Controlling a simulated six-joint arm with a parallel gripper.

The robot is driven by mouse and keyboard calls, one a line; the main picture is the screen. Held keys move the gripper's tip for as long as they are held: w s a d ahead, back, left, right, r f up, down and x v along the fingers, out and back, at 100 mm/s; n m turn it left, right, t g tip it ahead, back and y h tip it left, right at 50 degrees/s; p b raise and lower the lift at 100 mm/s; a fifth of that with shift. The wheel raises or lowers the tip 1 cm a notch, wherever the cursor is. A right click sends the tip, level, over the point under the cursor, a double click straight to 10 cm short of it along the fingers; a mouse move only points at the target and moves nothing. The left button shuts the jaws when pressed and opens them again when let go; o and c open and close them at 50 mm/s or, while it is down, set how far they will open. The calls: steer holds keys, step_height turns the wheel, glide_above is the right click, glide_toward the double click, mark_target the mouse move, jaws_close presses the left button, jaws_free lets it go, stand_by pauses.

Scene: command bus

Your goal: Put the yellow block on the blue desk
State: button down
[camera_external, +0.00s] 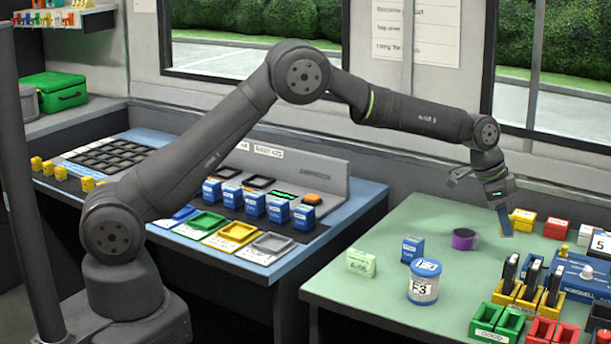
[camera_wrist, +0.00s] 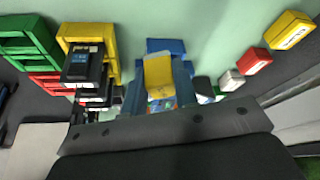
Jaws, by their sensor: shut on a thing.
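I cannot tell whether the tip touches the table. Another yellow block (camera_external: 522,220) with a label stands just right of my gripper, and also shows in the wrist view (camera_wrist: 290,30). The blue desk (camera_external: 345,208) is at the left, with keys, blue blocks and coloured trays on it.
The green table (camera_external: 385,290) holds a purple cup (camera_external: 463,239), a blue block (camera_external: 412,249), a labelled jar (camera_external: 424,282) and a pale green block (camera_external: 361,263). A red block (camera_external: 557,228), yellow carriers (camera_external: 528,292) and a blue device (camera_external: 585,272) crowd the right.

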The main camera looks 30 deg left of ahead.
steer(key=w+a+r+n+t+y, duration=0.1)
steer(key=w+a+n, duration=0.25)
steer(key=a, duration=1.15)
steer(key=w+a+r+n+t, duration=0.15)
steer(key=w+a, duration=0.25)
steer(key=a, duration=1.1)
steer(key=s+a+n+y, duration=0.1)
steer(key=s+a, duration=0.3)
steer(key=a, duration=0.8)
steer(key=s+a+n, duration=0.4)
steer(key=a, duration=0.9)
steer(key=shift+r+y, duration=0.25)
steer(key=shift+y, duration=0.15)
steer(key=shift+w, duration=0.1)
